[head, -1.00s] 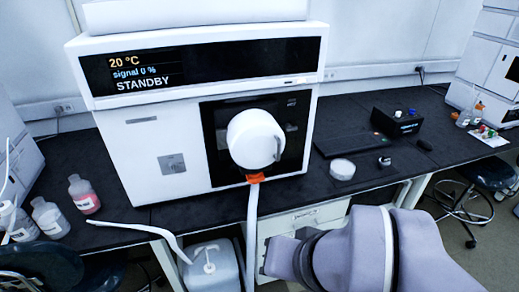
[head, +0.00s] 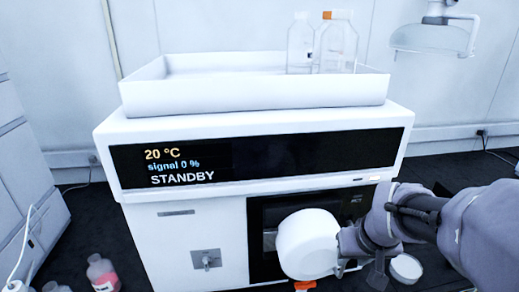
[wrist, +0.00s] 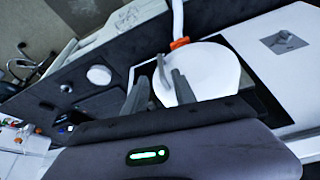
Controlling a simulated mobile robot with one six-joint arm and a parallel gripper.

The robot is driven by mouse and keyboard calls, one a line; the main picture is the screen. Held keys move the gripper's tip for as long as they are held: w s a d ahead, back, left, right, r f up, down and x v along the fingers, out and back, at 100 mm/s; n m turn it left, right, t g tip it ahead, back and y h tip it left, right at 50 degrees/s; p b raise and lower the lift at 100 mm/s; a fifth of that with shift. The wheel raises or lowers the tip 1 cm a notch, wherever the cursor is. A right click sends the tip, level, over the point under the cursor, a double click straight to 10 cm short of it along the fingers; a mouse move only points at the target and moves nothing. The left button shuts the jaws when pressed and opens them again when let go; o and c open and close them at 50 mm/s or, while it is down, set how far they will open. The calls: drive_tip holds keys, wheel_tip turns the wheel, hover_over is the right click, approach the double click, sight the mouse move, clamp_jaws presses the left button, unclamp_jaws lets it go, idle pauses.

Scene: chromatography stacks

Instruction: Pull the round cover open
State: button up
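The round white cover (head: 308,243) sits on the dark front panel of the white instrument (head: 170,235) and looks closed. In the wrist view the cover (wrist: 208,75) has a thin grey handle (wrist: 160,68) near its edge. My gripper (head: 348,256) is at the right side of the cover. In the wrist view my gripper (wrist: 159,80) is open, with its two fingers apart on either side of the handle. I cannot tell whether a finger touches the handle or cover. My wrist hides part of the panel to the right.
A white tray (head: 250,98) with clear bottles (head: 337,47) stands on top of the instrument. An orange fitting (head: 305,286) is just below the cover. A round white dish (head: 406,267) is on the bench to the right. A pink-liquid bottle (head: 101,272) stands at left.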

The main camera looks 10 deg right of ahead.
sight(340, 275)
drive_tip(key=b+x, duration=0.2)
drive_tip(key=x, duration=0.7)
drive_tip(key=shift+w+f, duration=0.1)
clamp_jaws()
idle(1.0)
